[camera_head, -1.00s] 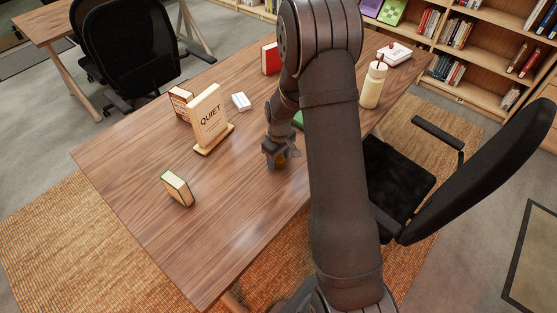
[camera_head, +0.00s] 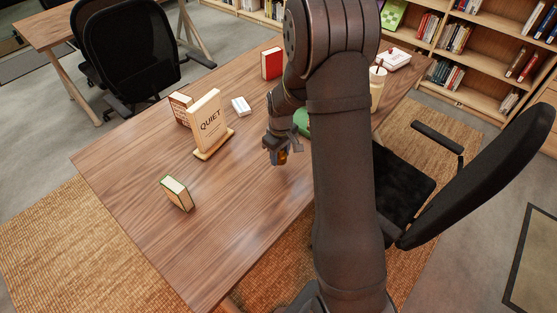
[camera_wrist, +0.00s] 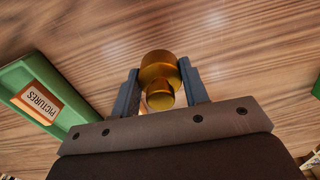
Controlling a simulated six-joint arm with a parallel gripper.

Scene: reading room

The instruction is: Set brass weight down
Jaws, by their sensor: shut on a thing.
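The brass weight (camera_wrist: 159,72) is a golden, stepped cylinder. In the wrist view it sits between the two fingers of my gripper (camera_wrist: 160,88), which is shut on it. In the head view the brass weight (camera_head: 283,157) is a small golden spot at the tips of my gripper (camera_head: 281,156), mostly hidden by the fingers. My gripper is over the wooden table (camera_head: 235,235), near its right edge. I cannot tell whether the weight touches the table top.
The QUIET sign (camera_head: 208,125) and a small upright book (camera_head: 177,194) stand to the left. The front table is clear.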

